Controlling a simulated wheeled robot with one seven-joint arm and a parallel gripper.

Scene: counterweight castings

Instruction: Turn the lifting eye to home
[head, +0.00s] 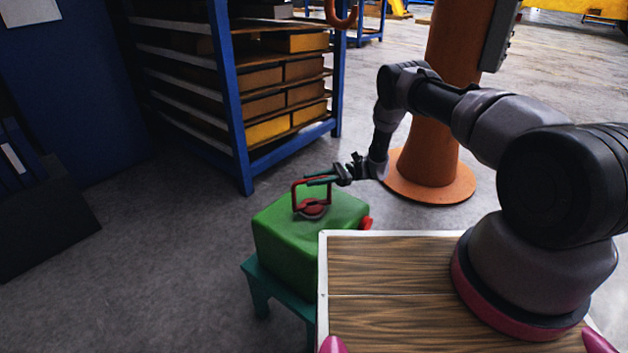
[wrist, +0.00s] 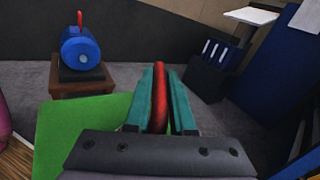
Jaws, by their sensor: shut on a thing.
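The red lifting eye (head: 297,197) stands upright as a squared loop on a round red base (head: 313,208) on top of a green casting (head: 278,230). My gripper (head: 318,181) reaches in from the right at the top of the loop. In the wrist view, the teal fingers of my gripper (wrist: 159,105) are shut on the red bar of the lifting eye (wrist: 159,85), one on each side. The casting's green top (wrist: 80,130) shows below and to the left. Any home mark on the casting cannot be made out.
The casting sits on a teal stand (head: 262,287). A blue shelf rack (head: 240,110) with boxes stands behind, and an orange pillar (head: 440,110) is close behind my arm. The wrist view shows a blue cylinder casting (wrist: 81,48) with a red eye on a brown stand (wrist: 82,85).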

